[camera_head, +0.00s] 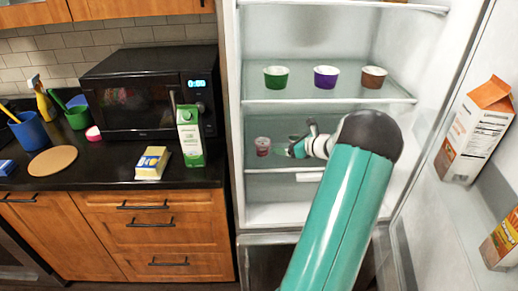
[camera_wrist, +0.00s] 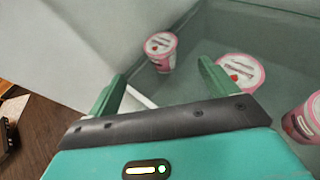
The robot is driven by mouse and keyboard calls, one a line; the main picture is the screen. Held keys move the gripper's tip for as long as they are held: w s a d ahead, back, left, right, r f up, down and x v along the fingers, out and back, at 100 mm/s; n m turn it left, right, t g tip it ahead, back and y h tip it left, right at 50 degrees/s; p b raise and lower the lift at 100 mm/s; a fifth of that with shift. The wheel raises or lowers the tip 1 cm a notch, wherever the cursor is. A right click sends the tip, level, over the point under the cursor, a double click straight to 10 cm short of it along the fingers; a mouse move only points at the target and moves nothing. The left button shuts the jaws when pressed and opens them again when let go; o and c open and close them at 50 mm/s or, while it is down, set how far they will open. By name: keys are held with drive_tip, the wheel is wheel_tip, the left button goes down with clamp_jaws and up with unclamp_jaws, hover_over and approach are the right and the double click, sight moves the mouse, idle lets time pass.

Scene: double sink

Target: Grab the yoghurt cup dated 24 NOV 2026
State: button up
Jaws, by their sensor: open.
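My gripper (camera_wrist: 162,68) is open and empty, reaching over the lower fridge shelf. Three pink-and-white yoghurt cups show in the wrist view. The left cup (camera_wrist: 160,53) lies between the two fingers in the picture, a little beyond their tips. The middle cup (camera_wrist: 242,72) is just right of the right finger and partly hidden by it and my gripper body. The right cup (camera_wrist: 304,122) is cut by the picture edge. In the head view one pink cup (camera_head: 262,147) stands left of my gripper (camera_head: 291,149); my arm blocks the others. No date is readable.
Green (camera_head: 276,77), purple (camera_head: 326,77) and brown (camera_head: 374,77) cups stand on the shelf above. The open fridge door at right holds an orange-topped carton (camera_head: 476,130). The fridge's left wall (camera_wrist: 70,45) is close to the left finger.

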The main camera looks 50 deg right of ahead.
sight(263, 142)
drive_tip(key=x, duration=0.7)
drive_tip(key=shift+w+f, duration=0.25)
drive_tip(key=x, duration=0.5)
drive_tip(key=shift+w+d+f, duration=0.1)
drive_tip(key=shift+w, duration=0.3)
drive_tip(key=c, duration=1)
drive_tip(key=shift+c, duration=0.7)
